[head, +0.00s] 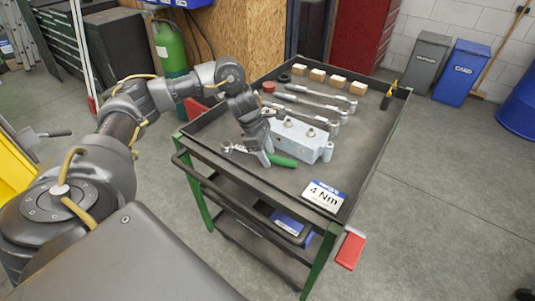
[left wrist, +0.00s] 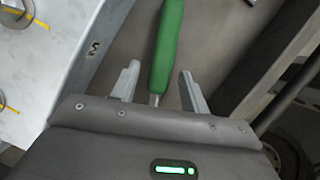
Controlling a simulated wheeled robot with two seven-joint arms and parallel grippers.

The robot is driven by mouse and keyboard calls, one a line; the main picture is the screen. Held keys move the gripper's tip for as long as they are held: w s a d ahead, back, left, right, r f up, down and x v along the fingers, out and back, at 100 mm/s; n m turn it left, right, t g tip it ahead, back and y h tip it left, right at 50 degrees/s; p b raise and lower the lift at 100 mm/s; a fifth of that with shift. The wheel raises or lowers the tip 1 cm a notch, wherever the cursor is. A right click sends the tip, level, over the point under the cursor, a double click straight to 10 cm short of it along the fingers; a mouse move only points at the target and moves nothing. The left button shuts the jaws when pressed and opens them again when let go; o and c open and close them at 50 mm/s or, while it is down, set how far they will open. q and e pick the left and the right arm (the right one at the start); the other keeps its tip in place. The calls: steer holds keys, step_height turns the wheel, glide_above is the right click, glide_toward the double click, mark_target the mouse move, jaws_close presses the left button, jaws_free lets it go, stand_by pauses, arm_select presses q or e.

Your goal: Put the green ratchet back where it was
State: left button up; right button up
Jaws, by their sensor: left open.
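The green ratchet lies on the dark top of the cart, in front of the grey metal block (head: 300,139). Its green handle (head: 283,160) points right and its metal head (head: 227,147) is at the left, in the head view. My left gripper (head: 262,160) is over the ratchet, pointing down. In the left wrist view my left gripper (left wrist: 160,85) is open, with its fingers on either side of the ratchet. The green handle (left wrist: 167,45) extends ahead of the fingers, its metal shaft between them. My right gripper is not in view.
Several silver ratchets (head: 310,102) lie behind the block, with several wooden blocks (head: 317,75) at the cart's far edge. A "4 Nm" card (head: 323,196) lies at the front right corner. The cart's raised rim (head: 255,188) runs close in front of the green ratchet.

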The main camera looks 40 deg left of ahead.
arm_select(q)
steer(key=v, duration=0.6)
steer(key=shift+r+p, duration=0.1)
steer(key=shift+p, duration=0.2)
steer(key=shift+v, duration=0.85)
steer(key=shift+p+v, duration=0.65)
steer(key=shift+v, duration=1.15)
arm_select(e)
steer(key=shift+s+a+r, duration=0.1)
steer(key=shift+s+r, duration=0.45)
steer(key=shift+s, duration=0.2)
arm_select(q)
steer(key=shift+a, duration=0.1)
